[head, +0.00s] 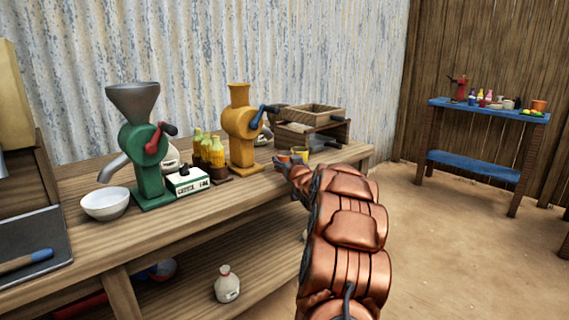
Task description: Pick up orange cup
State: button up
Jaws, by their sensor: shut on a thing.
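My copper-coloured arm reaches forward over the wooden bench, and my gripper (291,161) is at the bench's far right part. An orange cup (300,151) shows just beyond the gripper's end, small and partly hidden by it. The gripper is shut on the cup. The fingers are mostly hidden behind my arm, and I cannot tell whether the cup touches the bench top. Another small orange piece (283,154) shows just left of the cup; I cannot tell whether it is a separate thing.
Left of the gripper stand a yellow grinder (241,125), several bottles (213,153), a label box (188,181), a green grinder (148,170) and a white bowl (105,203). A wooden crate (312,115) stands behind. The bench front (215,215) is clear. A blue table (487,109) stands far right.

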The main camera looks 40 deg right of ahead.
aim_at(286, 155)
jog(key=shift+c, duration=0.8)
jog(key=shift+r+p, duration=0.75)
jog(key=shift+r, duration=1.2)
jog(key=shift+s+a, duration=0.15)
jog(key=shift+s, duration=0.15)
jog(key=a+r+v, duration=0.1)
jog(key=v, duration=1.4)
jog(key=shift+w+a+p, duration=0.15)
jog(key=shift+a+p, duration=0.05)
jog(key=shift+p, duration=0.15)
